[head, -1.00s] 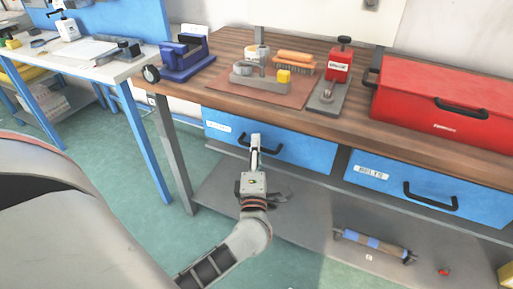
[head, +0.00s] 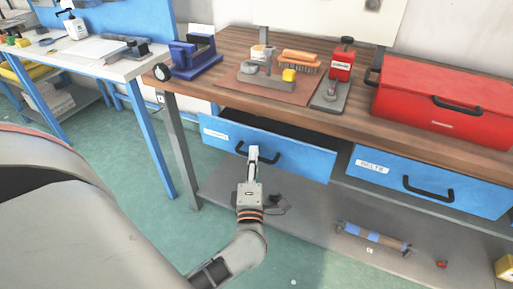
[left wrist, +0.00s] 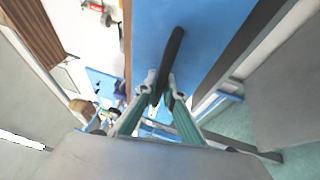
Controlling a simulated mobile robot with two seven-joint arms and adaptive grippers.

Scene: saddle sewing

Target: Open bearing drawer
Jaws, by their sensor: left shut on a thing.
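The left blue drawer (head: 300,156) under the wooden workbench is partly pulled out, with a dark gap showing behind its front's top edge. It has a white label, too small to read surely, and a black bar handle (head: 266,160). My left gripper (head: 253,156) is at the handle. In the left wrist view, its two fingers (left wrist: 163,98) are closed around the black handle (left wrist: 172,62), in front of the blue drawer front (left wrist: 200,25). My right gripper is not in view.
A second blue drawer (head: 470,191), labelled BELTS, is closed on the right. A roller (head: 372,239) lies on the grey lower shelf.

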